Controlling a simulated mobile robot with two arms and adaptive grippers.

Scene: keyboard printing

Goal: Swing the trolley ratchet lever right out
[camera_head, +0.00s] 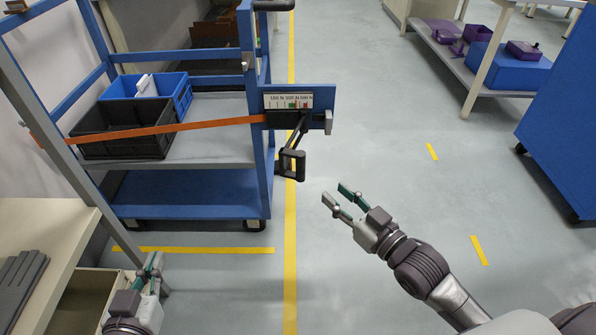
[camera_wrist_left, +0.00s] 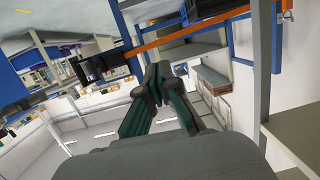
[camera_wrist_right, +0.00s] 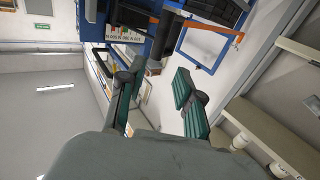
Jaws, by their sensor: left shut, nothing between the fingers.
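The ratchet lever (camera_head: 291,160) is a black arm with a loop-shaped handle. It hangs down and slightly left from the ratchet on the blue plate (camera_head: 326,97) at the trolley's right post. An orange strap (camera_head: 185,127) runs left from the ratchet across the trolley (camera_head: 264,185). My right gripper (camera_head: 337,195) is open and empty, to the right of and below the handle, apart from it. In the right wrist view the dark lever (camera_wrist_right: 160,45) shows beyond the spread fingers. My left gripper (camera_head: 154,262) is shut and empty at lower left, away from the lever.
A blue bin (camera_head: 182,90) and a black bin (camera_head: 120,150) stand on the trolley shelf behind the strap. A beige workbench (camera_head: 45,222) is at the left. A blue cabinet (camera_head: 565,120) and a shelf with purple boxes are at the right. The floor around my right gripper is clear.

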